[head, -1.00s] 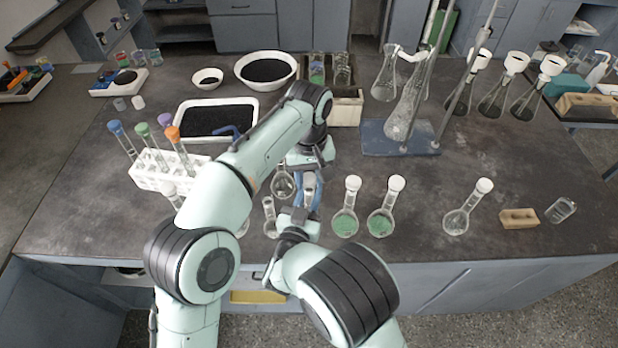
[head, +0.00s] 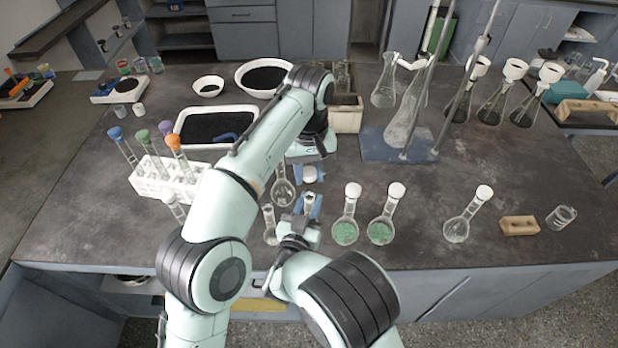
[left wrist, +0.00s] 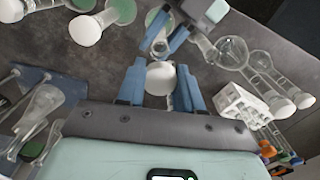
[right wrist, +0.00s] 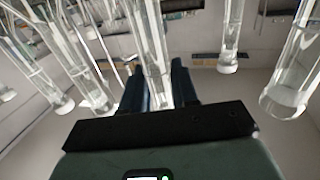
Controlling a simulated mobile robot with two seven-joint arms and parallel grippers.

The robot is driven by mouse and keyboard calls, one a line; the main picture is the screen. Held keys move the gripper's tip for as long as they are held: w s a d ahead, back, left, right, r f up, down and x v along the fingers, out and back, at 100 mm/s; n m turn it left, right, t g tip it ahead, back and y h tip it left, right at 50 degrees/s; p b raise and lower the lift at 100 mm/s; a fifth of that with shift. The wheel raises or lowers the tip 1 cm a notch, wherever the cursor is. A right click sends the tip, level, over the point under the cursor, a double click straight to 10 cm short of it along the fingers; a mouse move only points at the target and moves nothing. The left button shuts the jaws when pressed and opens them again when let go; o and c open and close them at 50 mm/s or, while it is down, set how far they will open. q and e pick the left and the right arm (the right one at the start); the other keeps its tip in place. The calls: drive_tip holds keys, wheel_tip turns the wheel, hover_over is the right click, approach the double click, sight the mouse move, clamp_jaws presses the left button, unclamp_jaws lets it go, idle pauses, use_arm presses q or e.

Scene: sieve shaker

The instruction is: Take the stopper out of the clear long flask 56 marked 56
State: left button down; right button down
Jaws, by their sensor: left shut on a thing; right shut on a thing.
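The white stopper (head: 309,173) is between the blue fingers of my left gripper (head: 308,176), apart from the flask and just beyond its mouth in the head view. It also shows close up in the left wrist view (left wrist: 160,77). The clear long flask (head: 309,203) has an open mouth, and my right gripper (head: 305,215) is shut on its neck. Its glass neck shows between the dark fingers in the right wrist view (right wrist: 153,50). Its lower part is hidden by my right gripper, and I cannot read its mark.
Two white-stoppered flasks with green contents (head: 346,232) (head: 381,230) stand close on the right. Clear flasks (head: 283,190) (head: 270,235) stand close on the left. A white rack (head: 160,180) holds colour-topped tubes. Bare table lies beyond the green flasks.

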use_arm(q)
drive_tip(key=shift+r, duration=0.35)
use_arm(e)
drive_tip(key=c, duration=0.8)
unclamp_jaws()
use_arm(q)
drive_tip(key=f+b, duration=0.2)
drive_tip(key=shift+s+f, duration=0.3)
drive_tip(key=shift+f, duration=0.05)
use_arm(e)
drive_tip(key=shift+v, duration=6.05)
use_arm(q)
drive_tip(key=shift+f, duration=0.1)
use_arm(e)
drive_tip(key=shift+s, duration=0.1)
